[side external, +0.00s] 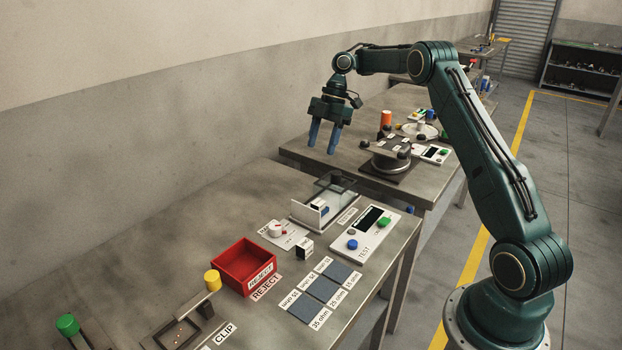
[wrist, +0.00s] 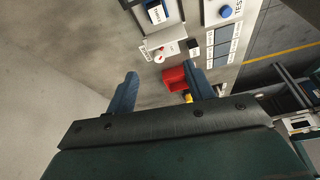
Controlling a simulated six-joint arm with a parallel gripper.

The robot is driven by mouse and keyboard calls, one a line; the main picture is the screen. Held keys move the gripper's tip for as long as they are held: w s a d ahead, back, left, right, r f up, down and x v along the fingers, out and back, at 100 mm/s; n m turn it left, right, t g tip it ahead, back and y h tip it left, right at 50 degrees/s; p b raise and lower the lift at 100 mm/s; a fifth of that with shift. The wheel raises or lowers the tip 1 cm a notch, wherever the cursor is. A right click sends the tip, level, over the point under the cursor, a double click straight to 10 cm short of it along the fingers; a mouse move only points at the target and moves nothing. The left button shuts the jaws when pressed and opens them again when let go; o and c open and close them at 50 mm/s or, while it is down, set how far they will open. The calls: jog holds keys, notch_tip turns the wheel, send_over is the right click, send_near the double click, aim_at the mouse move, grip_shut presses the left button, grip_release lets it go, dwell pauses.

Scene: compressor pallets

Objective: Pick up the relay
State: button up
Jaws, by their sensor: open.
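A small dark block with a white face (side external: 305,247), which looks like a relay, stands on the near table between the red bin and the white test unit. In the wrist view it is a small black block (wrist: 194,45) beyond the right finger. A similar blue-and-white part (side external: 319,206) sits in a clear-walled holder (side external: 302,217); I cannot tell for sure which one is the relay. My gripper (side external: 322,148) is open and empty, with its blue fingers pointing down, high above the far end of the near table and well apart from both parts.
A red reject bin (side external: 243,268) stands left of the dark block. A white test unit (side external: 363,234) with a blue and a green button is at right, with dark ohm-labelled pads (side external: 325,288) in front. A round fixture (side external: 391,162) stands on the table behind.

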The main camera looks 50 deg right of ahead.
jog(key=shift+n, duration=0.7)
jog(key=d+f, duration=0.1)
jog(key=f, duration=0.1)
jog(key=d+f, duration=0.2)
jog(key=shift+s+d+f, duration=0.15)
jog(key=shift+s, duration=0.05)
jog(key=shift+w+a+f, duration=0.1)
jog(key=shift+a+f, duration=0.05)
jog(key=shift+a, duration=0.05)
jog(key=shift+x, duration=1.45)
send_over(318, 201)
jog(key=d, duration=0.2)
jog(key=shift+d+f, duration=0.1)
jog(key=shift+f, duration=2.35)
jog(key=shift+f, duration=0.1)
jog(key=shift+x, duration=2.5)
